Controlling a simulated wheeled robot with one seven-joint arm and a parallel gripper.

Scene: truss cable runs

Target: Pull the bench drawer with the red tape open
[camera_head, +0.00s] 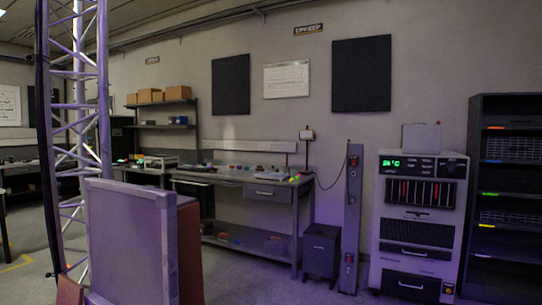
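My gripper is not in view.
A grey framed panel (125,240) and a truss tower (78,120) stand in the left foreground, partly blocking the way. Right of the bench are a small dark bin (321,252), a post (352,220), an equipment cabinet (420,230) and a dark shelf rack (505,200). Floor before the bench is clear.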

